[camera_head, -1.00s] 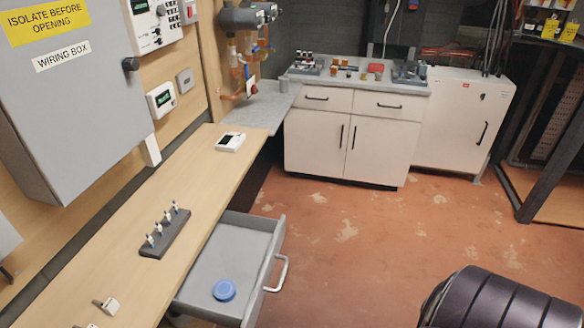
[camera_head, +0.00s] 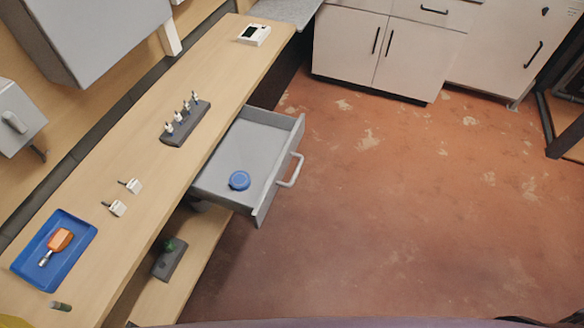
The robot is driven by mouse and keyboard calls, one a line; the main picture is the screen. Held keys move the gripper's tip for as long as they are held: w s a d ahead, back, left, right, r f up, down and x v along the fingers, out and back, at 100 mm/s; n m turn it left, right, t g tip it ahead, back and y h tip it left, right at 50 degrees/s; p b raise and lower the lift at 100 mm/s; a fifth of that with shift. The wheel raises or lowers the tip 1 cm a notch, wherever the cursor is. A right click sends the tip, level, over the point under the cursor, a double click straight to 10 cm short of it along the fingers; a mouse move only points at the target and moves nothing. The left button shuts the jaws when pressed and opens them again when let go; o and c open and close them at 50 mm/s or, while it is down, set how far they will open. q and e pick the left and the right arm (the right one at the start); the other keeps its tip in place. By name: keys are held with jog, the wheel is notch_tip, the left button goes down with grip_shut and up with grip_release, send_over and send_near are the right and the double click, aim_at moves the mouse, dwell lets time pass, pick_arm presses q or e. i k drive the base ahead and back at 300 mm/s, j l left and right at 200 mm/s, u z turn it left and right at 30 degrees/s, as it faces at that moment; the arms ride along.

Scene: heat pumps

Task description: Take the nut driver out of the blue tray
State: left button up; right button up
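The blue tray (camera_head: 76,268) lies on the wooden bench at the lower left. The nut driver (camera_head: 60,240) lies in it, with an orange handle toward the upper right and a metal shaft pointing to the lower left. Neither of my grippers shows in the head view.
The wooden bench (camera_head: 140,220) also bears two small white parts (camera_head: 117,208), a dark rack (camera_head: 186,132) of upright pieces and a small cylinder (camera_head: 61,306) near the tray. An open drawer (camera_head: 222,176) with a blue round item (camera_head: 239,180) juts out. The red floor to the right is clear.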

aim_at(61, 238)
jog(key=u, duration=1.85)
